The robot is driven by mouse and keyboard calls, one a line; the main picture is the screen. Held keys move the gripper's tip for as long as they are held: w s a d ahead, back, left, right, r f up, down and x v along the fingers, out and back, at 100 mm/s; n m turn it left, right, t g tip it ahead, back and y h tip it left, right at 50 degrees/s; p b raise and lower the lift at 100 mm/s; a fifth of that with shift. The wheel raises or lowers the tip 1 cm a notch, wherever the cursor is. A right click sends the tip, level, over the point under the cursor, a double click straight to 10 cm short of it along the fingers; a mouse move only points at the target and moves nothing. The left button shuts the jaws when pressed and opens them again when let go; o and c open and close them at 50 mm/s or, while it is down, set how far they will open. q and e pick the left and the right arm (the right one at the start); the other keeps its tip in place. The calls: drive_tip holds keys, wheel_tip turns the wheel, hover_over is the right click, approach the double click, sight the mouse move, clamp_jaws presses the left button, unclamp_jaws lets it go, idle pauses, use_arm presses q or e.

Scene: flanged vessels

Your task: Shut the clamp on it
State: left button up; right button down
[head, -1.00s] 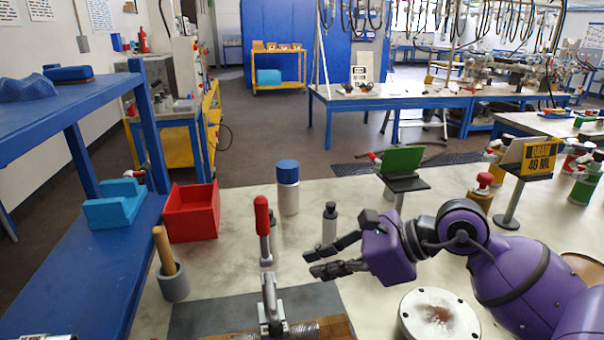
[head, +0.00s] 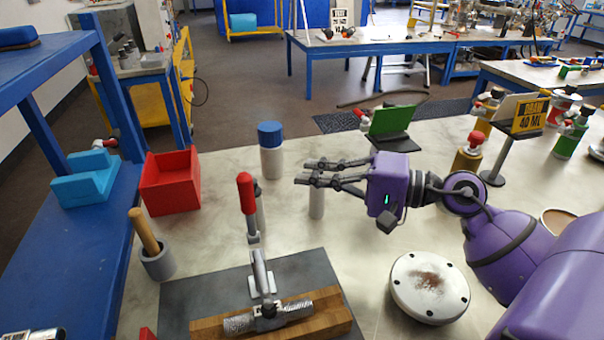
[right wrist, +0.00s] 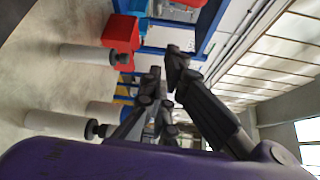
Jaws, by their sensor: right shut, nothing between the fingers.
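The clamp (head: 258,265) has a metal body and a long lever with a red handle (head: 246,193). The lever stands nearly upright. The clamp is on a dark grey plate (head: 185,297), by a threaded metal piece (head: 297,308) lying on a wooden block (head: 332,318). My right gripper (head: 305,173) is shut and empty, right of the red handle and apart from it. Its fingers point left in the head view. Its dark fingers also show in the right wrist view (right wrist: 163,75). My left gripper is not in view.
A white bottle with a blue cap (head: 271,150) stands behind the clamp. A pale cylinder (head: 317,203) is beneath my right fingers. A round flange (head: 429,288) lies at right. A red bin (head: 170,183) and a mortar with pestle (head: 157,262) stand at left.

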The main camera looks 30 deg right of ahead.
sight(249, 208)
use_arm(q)
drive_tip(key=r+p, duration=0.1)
drive_tip(key=p, duration=0.1)
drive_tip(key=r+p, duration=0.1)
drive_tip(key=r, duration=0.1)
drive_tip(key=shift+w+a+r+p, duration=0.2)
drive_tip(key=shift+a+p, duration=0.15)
drive_tip(key=shift+p, duration=0.05)
use_arm(e)
drive_tip(key=w+a, duration=0.3)
drive_tip(key=a, duration=0.4)
drive_tip(key=shift+a, duration=0.25)
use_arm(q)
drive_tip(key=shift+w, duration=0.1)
